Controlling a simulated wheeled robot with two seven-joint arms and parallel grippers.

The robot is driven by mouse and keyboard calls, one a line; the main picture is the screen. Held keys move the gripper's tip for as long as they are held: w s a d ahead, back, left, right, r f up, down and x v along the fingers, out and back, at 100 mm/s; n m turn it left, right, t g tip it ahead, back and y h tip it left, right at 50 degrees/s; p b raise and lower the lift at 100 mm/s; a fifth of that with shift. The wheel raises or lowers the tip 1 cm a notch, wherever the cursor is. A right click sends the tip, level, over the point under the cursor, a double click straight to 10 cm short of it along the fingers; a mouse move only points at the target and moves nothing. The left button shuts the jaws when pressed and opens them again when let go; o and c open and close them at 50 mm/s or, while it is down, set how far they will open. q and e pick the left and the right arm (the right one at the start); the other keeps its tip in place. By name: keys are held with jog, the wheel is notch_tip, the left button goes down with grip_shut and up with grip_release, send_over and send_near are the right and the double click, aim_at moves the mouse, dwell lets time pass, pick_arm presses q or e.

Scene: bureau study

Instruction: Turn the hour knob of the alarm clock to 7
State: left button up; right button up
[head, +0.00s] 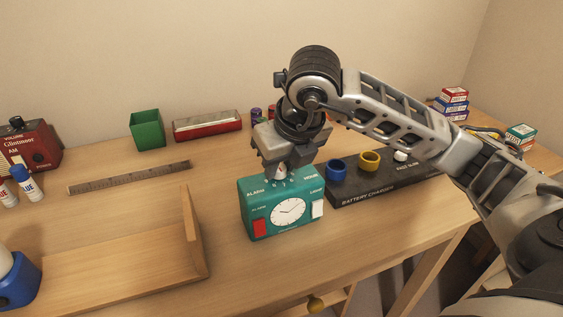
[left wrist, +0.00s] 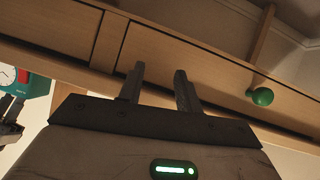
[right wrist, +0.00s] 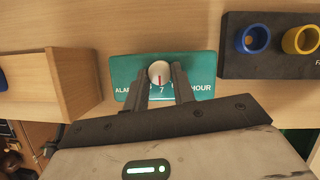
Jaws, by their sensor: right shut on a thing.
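The teal alarm clock (head: 283,235) stands on the desk with its white dial facing front, a red button at left and a white one at right. My right gripper (head: 281,170) points down at the clock's top and is shut on the white hour knob (right wrist: 159,69). In the right wrist view the knob's red line runs roughly up and down the picture, with a printed 7 just below the knob. The fingers hide other numbers. The clock also shows at the edge of the left wrist view (left wrist: 36,88). My left gripper (left wrist: 158,85) is open and empty by a drawer front.
A black battery charger (head: 345,196) with blue and yellow rings stands right of the clock. A wooden tray (head: 194,235) is at left. A ruler (head: 130,177), green bin (head: 147,130) and red harmonica-like box (head: 207,125) lie behind. A green drawer knob (left wrist: 262,96) is near my left gripper.

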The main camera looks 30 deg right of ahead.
jog(key=o, duration=1)
jog(key=shift+r, duration=0.15)
pick_arm(q)
jog(key=shift+a+r+p, duration=0.1)
jog(key=shift+r+p, duration=0.6)
jog(key=shift+p, duration=1.2)
pick_arm(e)
jog(key=v, duration=1.5)
jog(key=shift+s+r, duration=0.25)
jog(key=shift+r, duration=0.1)
